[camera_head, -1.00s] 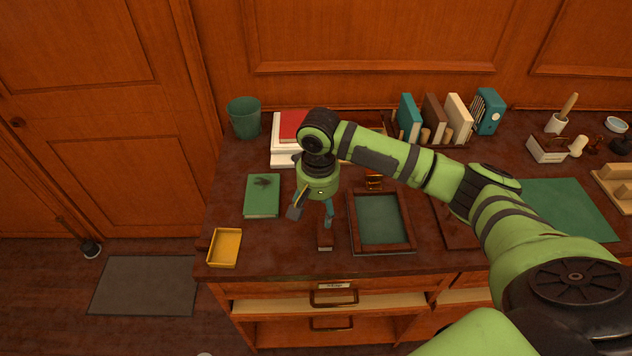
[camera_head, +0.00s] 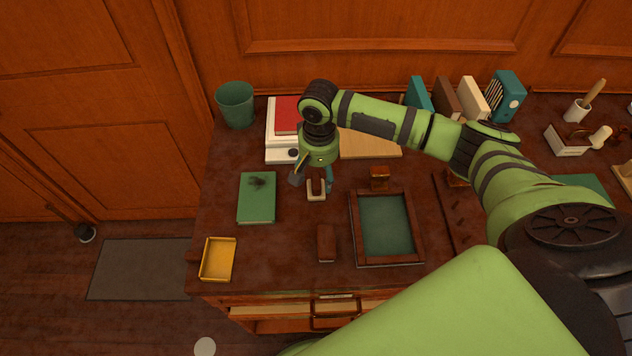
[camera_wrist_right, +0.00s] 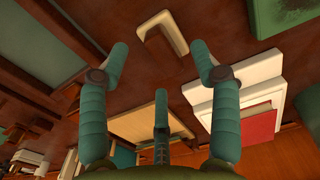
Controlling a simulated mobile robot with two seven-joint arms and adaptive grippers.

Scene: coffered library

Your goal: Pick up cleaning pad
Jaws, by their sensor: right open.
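No thing can be told for certain as the cleaning pad. A small brown block (camera_head: 326,243) with a paler lower edge lies near the front of the desk, left of the framed green panel. My right gripper (camera_head: 313,181) points down over the desk by the beige piece. Its fingers are spread and empty, and in the right wrist view (camera_wrist_right: 160,60) the beige piece lies beyond the fingertips. My left gripper is not in view.
A green book (camera_head: 257,198) with a dark smudge lies left of the gripper. A yellow tray (camera_head: 231,258) sits at the front left corner. The framed panel (camera_head: 357,232) is at right. A green bin (camera_head: 236,104) and upright books (camera_head: 473,97) stand behind.

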